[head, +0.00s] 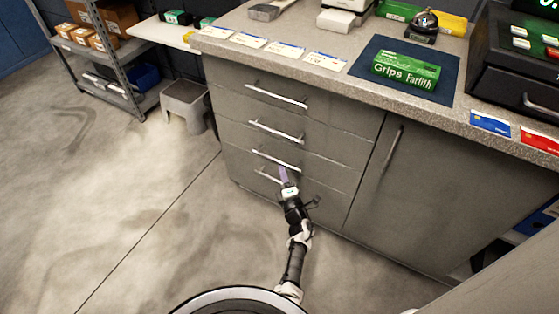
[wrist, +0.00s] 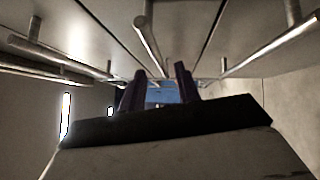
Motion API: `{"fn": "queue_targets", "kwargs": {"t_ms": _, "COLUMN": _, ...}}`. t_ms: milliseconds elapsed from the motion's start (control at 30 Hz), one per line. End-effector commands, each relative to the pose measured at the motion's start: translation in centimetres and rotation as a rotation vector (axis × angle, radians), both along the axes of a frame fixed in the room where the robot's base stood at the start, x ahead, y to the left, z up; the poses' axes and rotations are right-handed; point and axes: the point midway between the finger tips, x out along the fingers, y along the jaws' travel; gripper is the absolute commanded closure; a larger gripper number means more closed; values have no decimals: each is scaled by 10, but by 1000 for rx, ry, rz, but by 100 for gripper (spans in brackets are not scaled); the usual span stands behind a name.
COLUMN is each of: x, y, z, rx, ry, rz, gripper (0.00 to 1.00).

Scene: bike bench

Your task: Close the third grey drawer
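A grey cabinet with a stack of grey drawers stands under the counter in the head view. The third grey drawer from the top (head: 240,156) has a bar handle (head: 262,155); any gap at its front is too small to tell. My gripper (head: 283,174) is low in front of the stack, just below that handle, and hides part of the lowest handle (head: 264,175). In the wrist view my gripper's two dark fingers (wrist: 160,85) stand apart with nothing seen between them. Metal bar handles (wrist: 148,35) show close by there; I cannot tell whether the fingers touch one.
A cupboard door (head: 430,200) adjoins the drawers on the right. A grey step stool (head: 185,103) and a metal shelf unit (head: 110,60) stand to the left. The counter (head: 340,97) overhangs the drawers. The floor (head: 120,190) in front and left is clear.

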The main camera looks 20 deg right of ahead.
Motion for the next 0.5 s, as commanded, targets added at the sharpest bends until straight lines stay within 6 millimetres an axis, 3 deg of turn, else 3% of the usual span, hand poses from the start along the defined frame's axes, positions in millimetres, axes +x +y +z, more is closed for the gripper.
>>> {"fn": "queue_targets", "kwargs": {"t_ms": 200, "x": -47, "y": 5, "z": -5, "rx": 2, "ry": 2, "rz": -3, "gripper": 68}}
{"fn": "queue_targets", "kwargs": {"t_ms": 500, "x": -73, "y": 8, "z": -10, "rx": -1, "ry": 0, "rz": 0, "gripper": 68}}
